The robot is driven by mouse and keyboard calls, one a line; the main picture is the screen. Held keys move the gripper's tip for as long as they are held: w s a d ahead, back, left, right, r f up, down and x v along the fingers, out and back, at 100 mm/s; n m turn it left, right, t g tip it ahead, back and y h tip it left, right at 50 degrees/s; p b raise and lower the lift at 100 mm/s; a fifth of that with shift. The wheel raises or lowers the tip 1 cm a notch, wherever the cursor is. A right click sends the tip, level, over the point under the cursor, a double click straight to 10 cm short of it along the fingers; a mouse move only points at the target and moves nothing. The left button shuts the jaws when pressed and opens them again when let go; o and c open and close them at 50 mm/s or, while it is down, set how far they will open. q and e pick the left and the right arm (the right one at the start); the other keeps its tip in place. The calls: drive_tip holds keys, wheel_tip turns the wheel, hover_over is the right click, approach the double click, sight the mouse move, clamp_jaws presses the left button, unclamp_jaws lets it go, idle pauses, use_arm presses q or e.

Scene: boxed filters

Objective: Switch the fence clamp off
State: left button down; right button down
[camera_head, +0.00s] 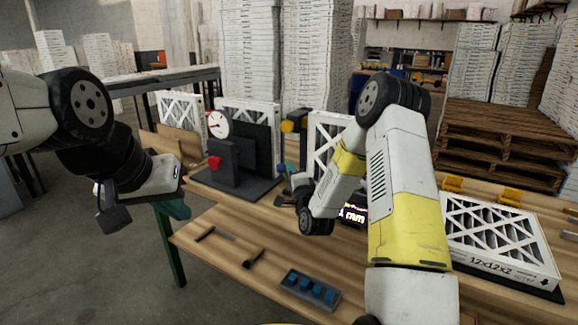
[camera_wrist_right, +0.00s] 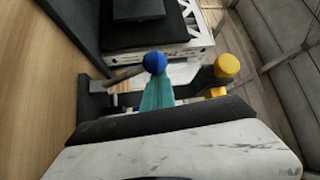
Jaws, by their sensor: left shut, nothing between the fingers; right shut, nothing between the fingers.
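In the head view a black fixture (camera_head: 238,178) stands on the wooden bench, with a red knob (camera_head: 214,162) on its front. Beside it is a blue ball knob (camera_head: 281,168); the right wrist view shows this blue knob (camera_wrist_right: 154,62) on a lever from a dark bracket (camera_wrist_right: 97,100). A yellow knob (camera_wrist_right: 227,66) stands to its right. No label shows which part is the fence clamp. My right gripper (camera_wrist_right: 156,88) is shut and empty, its teal fingertips at the blue knob; contact is unclear. My left gripper (camera_head: 178,209) is shut and empty at the bench's left end.
A white dial gauge (camera_head: 218,124) sits by the fixture. A blue-button box (camera_head: 311,290) and small tools lie at the bench front. A boxed filter (camera_head: 500,240) lies at right. A lit display (camera_head: 353,214) is partly hidden by my right arm.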

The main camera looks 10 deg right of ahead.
sight(283, 173)
drive_tip(key=shift+s+a+f, duration=0.8)
drive_tip(key=shift+s+f, duration=0.1)
drive_tip(key=shift+s, duration=0.15)
drive_tip(key=shift+a+f, duration=0.1)
drive_tip(key=shift+s+f, duration=0.1)
